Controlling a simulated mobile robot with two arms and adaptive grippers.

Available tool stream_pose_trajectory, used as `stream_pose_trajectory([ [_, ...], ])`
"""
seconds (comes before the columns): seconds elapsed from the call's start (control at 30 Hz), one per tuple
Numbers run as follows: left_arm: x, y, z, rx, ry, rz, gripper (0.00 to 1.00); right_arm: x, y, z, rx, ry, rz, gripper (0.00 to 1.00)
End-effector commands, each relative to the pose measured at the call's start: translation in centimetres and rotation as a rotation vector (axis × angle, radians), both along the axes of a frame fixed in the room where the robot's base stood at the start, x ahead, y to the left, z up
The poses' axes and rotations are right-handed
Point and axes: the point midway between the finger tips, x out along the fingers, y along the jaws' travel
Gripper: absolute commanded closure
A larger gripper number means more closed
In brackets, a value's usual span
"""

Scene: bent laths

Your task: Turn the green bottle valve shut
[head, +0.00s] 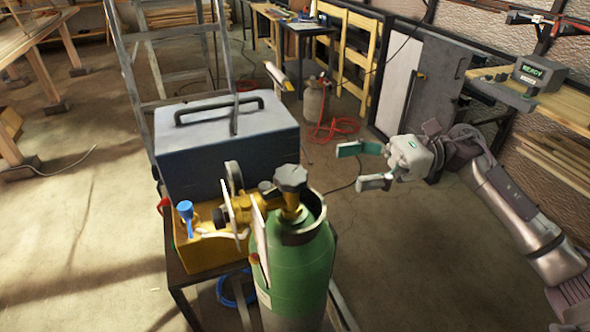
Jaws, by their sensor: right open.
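The green bottle (297,265) stands upright at the front centre in the head view. Its valve knob, a dark grey lobed handwheel (290,178), sits on a brass valve body (291,207) at the bottle's top. A dark collar curves around the right side of the neck. My right gripper (360,165) is to the right of the valve and apart from it, with its two fingers spread and nothing between them. The fingers point left, towards the valve's side of the picture. My left gripper is not in the view.
A dark blue box (228,150) with a handle stands behind the valve. A yellow unit (207,247) with a blue knob is left of the bottle. A stepladder (172,40) stands behind. A display reading READY (540,73) is at right. Floor right of the bottle is open.

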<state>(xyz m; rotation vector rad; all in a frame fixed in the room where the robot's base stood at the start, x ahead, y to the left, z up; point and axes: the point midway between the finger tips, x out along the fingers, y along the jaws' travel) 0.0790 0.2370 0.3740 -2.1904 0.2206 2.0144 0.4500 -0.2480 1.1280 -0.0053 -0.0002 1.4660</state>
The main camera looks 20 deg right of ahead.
Motion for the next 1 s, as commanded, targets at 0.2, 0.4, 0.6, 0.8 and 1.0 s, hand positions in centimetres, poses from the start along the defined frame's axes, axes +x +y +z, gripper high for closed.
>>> stream_pose_trajectory([
  [0.2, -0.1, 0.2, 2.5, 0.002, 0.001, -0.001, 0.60, 0.4, 4.9, 0.6, 0.005, 0.000, 0.004, 0.20],
  [0.4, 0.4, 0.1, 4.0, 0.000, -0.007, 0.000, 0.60, 0.9, 8.6, 0.5, 0.005, 0.000, 0.002, 0.20],
  [0.6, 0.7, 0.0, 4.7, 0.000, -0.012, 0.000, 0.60, 1.1, 10.6, 0.3, 0.004, 0.002, 0.000, 0.20],
  [0.8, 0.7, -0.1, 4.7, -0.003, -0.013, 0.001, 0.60, 1.2, 11.1, 0.1, 0.002, 0.002, -0.002, 0.20],
  [1.0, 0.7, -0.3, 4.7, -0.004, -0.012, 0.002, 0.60, 1.2, 11.0, 0.1, 0.003, 0.002, -0.001, 0.27],
])
